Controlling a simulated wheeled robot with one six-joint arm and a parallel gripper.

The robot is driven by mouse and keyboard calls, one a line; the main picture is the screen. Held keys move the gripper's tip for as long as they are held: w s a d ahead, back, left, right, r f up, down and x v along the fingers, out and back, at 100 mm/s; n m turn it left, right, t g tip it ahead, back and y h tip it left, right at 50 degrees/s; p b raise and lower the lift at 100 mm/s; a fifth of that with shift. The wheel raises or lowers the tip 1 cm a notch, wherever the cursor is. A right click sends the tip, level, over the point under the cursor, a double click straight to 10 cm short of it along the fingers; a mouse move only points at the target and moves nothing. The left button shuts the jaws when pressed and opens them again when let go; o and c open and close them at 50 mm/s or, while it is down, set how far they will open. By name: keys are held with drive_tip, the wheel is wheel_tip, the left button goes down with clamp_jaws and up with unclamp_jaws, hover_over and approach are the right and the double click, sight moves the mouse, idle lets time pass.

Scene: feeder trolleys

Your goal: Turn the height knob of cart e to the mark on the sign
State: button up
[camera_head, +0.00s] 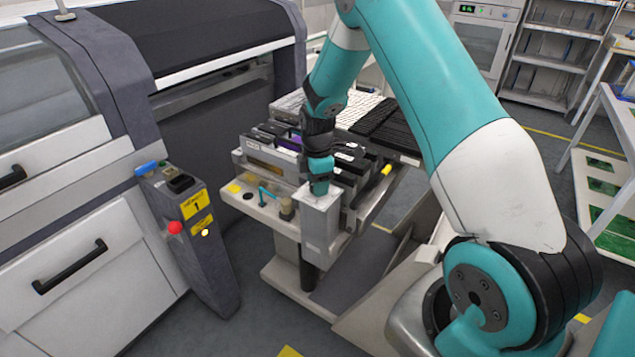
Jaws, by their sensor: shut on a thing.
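Cart e, a light grey feeder trolley (268,212), stands in the middle against the dark machine. A pale upright box (320,222) rises at its near corner. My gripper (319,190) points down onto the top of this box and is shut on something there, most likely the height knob. The knob and its pointer are hidden by the gripper. The yellow sign (194,204) on the dark post to the left appears to read "HEIGHT" with a large 1.
The trolley carries several dark feeders (270,155). A teal lever (264,196) and a short beige cylinder (287,208) stand on its front ledge. The post (205,250) has a red button (175,228). Shelves (560,50) stand at the back right. Floor is free between post and trolley.

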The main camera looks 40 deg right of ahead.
drive_tip(key=shift+w+d+r, duration=0.1)
drive_tip(key=shift+w+r, duration=0.1)
drive_tip(key=o, duration=0.7)
drive_tip(key=shift+c, duration=0.2)
drive_tip(key=shift+o, duration=1.3)
drive_tip(key=shift+s+f, duration=0.1)
drive_tip(key=shift+s, duration=0.05)
wheel_tip(320, 180, up, 18)
drive_tip(key=b, duration=0.2)
drive_tip(key=shift+f, duration=0.25)
drive_tip(key=s+a+r+m+y, duration=0.1)
drive_tip(key=s+a+r+m, duration=0.1)
drive_tip(key=s+a, duration=0.6)
drive_tip(key=s+a+r+m+y, duration=0.1)
drive_tip(key=s+a+r+m, duration=0.15)
drive_tip(key=s+a, duration=0.5)
drive_tip(key=s+a+m+y, duration=0.2)
drive_tip(key=s+a, duration=0.6)
drive_tip(key=s, duration=0.5)
drive_tip(key=shift+a+f+m, duration=0.15)
drive_tip(key=shift+a+m, duration=0.2)
